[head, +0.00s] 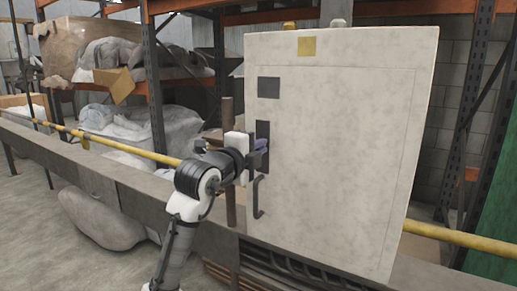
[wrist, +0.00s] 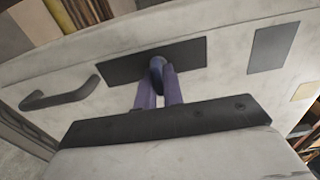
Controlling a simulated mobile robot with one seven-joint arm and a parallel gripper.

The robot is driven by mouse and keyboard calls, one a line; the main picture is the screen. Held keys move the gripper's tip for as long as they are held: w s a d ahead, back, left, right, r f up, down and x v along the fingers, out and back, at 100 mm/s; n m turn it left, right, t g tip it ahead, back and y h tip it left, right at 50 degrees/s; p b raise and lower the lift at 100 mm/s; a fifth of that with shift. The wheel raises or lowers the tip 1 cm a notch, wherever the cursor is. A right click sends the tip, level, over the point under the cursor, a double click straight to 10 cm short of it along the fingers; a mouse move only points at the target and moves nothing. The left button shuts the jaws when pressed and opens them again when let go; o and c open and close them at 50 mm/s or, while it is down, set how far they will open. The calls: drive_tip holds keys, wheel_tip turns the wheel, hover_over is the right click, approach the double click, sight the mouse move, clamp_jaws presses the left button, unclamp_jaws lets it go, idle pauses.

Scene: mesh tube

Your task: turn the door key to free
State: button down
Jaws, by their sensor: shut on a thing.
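The door key (wrist: 157,72) shows in the wrist view as a small dark blue, rounded piece in front of a dark lock plate (wrist: 120,66) on the pale cabinet door. My gripper (wrist: 159,82) has its two purple fingers on either side of the key and is shut on it. In the head view my gripper (head: 261,145) reaches the dark lock plate (head: 262,132) from the left. There the key is hidden behind the fingers. How far the key is turned cannot be told.
The pale cabinet (head: 345,140) has a dark handle (head: 257,197) below the lock plate and a dark square (head: 269,88) above it. A yellow rail (head: 130,149) runs behind my arm. Shelves with wrapped loads (head: 110,52) stand at the back left.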

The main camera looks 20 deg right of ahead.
drive_tip(key=c, duration=1.5)
unclamp_jaws()
drive_tip(key=b+v, duration=0.1)
drive_tip(key=v, duration=1.3)
drive_tip(key=shift+d, duration=0.1)
